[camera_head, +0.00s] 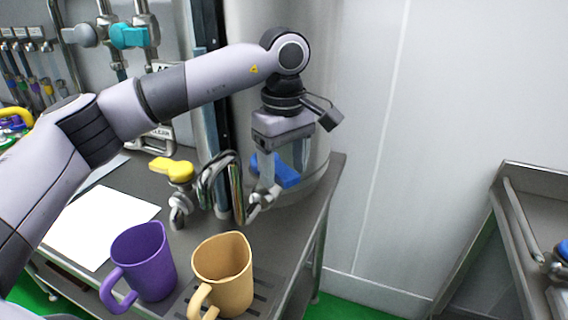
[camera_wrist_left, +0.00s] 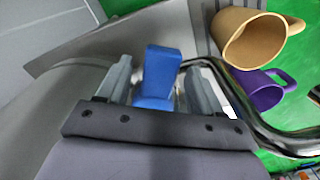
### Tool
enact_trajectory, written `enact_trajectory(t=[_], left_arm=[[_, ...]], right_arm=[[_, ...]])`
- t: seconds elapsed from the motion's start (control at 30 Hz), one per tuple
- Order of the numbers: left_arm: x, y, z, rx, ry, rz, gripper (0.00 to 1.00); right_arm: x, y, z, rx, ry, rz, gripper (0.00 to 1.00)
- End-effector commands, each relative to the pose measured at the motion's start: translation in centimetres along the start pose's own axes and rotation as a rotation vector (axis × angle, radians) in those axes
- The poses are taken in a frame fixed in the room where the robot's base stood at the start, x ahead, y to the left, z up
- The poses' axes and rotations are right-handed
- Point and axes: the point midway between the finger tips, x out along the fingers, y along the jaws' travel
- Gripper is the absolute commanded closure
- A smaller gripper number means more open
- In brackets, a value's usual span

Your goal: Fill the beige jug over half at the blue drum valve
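The beige jug (camera_head: 225,268) stands upright on a dark slotted grate at the table's front, handle toward lower left. Its visible inside looks beige, with no liquid seen. The blue valve handle (camera_head: 284,178) is on the big steel drum, behind and right of the jug. My left gripper (camera_head: 281,160) is over this handle, pointing down. In the left wrist view, the blue handle (camera_wrist_left: 158,75) lies between the open fingers, with gaps beside it. The beige jug (camera_wrist_left: 258,38) also shows there. No stream is visible at the spout. My right gripper is out of view.
A purple jug (camera_head: 146,262) stands close left of the beige one. A yellow valve handle (camera_head: 172,168) and bent metal pipes are just left of the blue valve. White paper (camera_head: 98,225) lies on the table. A metal stand (camera_head: 535,190) is at right, beyond open floor.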

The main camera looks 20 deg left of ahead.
Motion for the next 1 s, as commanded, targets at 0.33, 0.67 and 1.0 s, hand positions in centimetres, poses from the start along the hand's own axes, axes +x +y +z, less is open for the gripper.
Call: enact_trajectory(t=[0.33, 0.67, 1.0], left_arm=[[-0.4, 0.0, 0.0, -0.001, 0.001, -0.001, 0.34], [-5.4, 0.0, 0.0, 0.0, 0.001, 0.001, 0.34], [-7.2, 0.0, 0.0, 0.0, 0.0, -0.001, 0.34]], right_arm=[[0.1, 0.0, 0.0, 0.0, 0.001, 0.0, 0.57], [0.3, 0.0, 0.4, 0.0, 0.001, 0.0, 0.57], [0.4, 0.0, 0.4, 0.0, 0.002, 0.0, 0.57]])
